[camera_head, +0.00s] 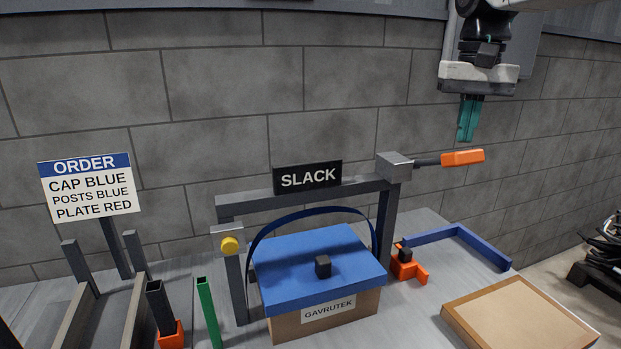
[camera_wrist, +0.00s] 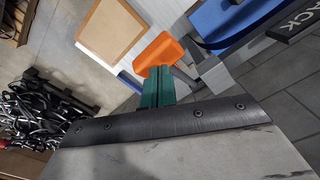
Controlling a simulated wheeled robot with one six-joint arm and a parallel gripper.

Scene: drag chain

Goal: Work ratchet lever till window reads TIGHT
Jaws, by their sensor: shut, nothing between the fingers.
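The ratchet lever has an orange handle (camera_head: 462,157) on a dark rod and juts right from a grey ratchet block (camera_head: 394,166) atop the grey frame. The window (camera_head: 308,177) is a black panel reading SLACK. A dark blue strap (camera_head: 262,236) loops loosely over the blue-lidded box (camera_head: 310,252), labelled GAVRUTEK. My gripper (camera_head: 466,122) points down with teal fingers shut and empty, above the orange handle and apart from it in the head view. In the wrist view my gripper (camera_wrist: 157,78) shows with its fingertips in front of the orange handle (camera_wrist: 158,50); contact cannot be told.
An order sign (camera_head: 90,187) reads CAP BLUE, POSTS BLUE, PLATE RED. A yellow knob (camera_head: 229,245) sits on the frame's left post. A tan tray (camera_head: 520,315) lies front right, near a blue angled bar (camera_head: 455,233). A grey block wall (camera_head: 210,105) stands behind.

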